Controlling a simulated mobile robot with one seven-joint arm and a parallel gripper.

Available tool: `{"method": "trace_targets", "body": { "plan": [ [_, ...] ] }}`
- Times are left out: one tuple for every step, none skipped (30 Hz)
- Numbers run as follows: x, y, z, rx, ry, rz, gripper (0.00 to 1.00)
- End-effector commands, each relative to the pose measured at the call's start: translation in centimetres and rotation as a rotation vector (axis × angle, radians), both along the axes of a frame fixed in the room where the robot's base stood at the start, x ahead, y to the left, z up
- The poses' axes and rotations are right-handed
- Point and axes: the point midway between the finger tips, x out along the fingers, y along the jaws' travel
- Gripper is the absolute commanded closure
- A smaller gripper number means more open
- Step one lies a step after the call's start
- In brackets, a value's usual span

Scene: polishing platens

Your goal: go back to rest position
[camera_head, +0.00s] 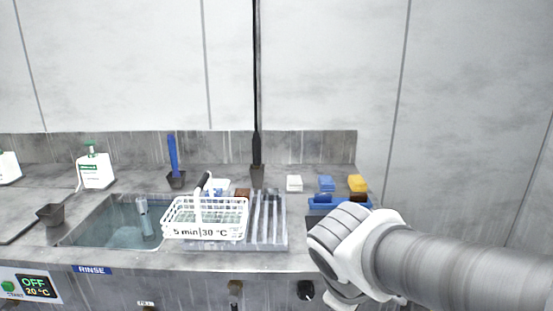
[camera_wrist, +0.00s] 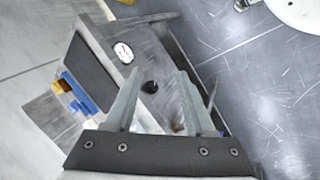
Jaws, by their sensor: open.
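My arm reaches in from the right in the head view, in front of the right end of the counter (camera_head: 270,262). Its gripper fingers are hidden there behind my wrist. In the wrist view my gripper (camera_wrist: 155,80) shows two grey fingers spread apart, with nothing between them. The fingers point toward the counter's end, apart from the small objects on top.
A blue holder (camera_head: 325,202) sits close to my arm. The wall right of the counter is bare.

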Motion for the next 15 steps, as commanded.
{"method": "trace_targets", "body": {
  "plan": [
    [-1.1, -0.9, 0.8, 0.077, -0.032, -0.107, 0.45],
    [-1.7, -1.2, 1.1, 0.124, -0.046, -0.167, 0.45],
    [-2.5, -1.4, 1.4, 0.183, -0.064, -0.240, 0.45],
    [-3.1, -1.6, 1.7, 0.226, -0.078, -0.292, 0.45],
    [-3.6, -1.7, 2.0, 0.268, -0.093, -0.341, 0.45],
    [-4.2, -1.8, 2.3, 0.323, -0.111, -0.404, 0.45],
    [-4.7, -1.8, 2.5, 0.362, -0.124, -0.450, 0.45],
    [-5.1, -1.8, 2.8, 0.401, -0.136, -0.489, 0.45],
    [-5.6, -1.8, 3.1, 0.451, -0.154, -0.544, 0.45],
    [-6.0, -1.8, 3.3, 0.489, -0.167, -0.581, 0.45],
    [-6.3, -1.7, 3.6, 0.526, -0.180, -0.619, 0.45],
    [-6.8, -1.6, 3.9, 0.575, -0.197, -0.666, 0.45],
    [-7.1, -1.5, 4.2, 0.610, -0.209, -0.700, 0.45],
    [-6.9, -1.4, 5.8, 0.599, -0.198, -0.686, 0.45],
    [-6.8, -1.4, 6.7, 0.594, -0.196, -0.682, 0.45]
  ]
}}
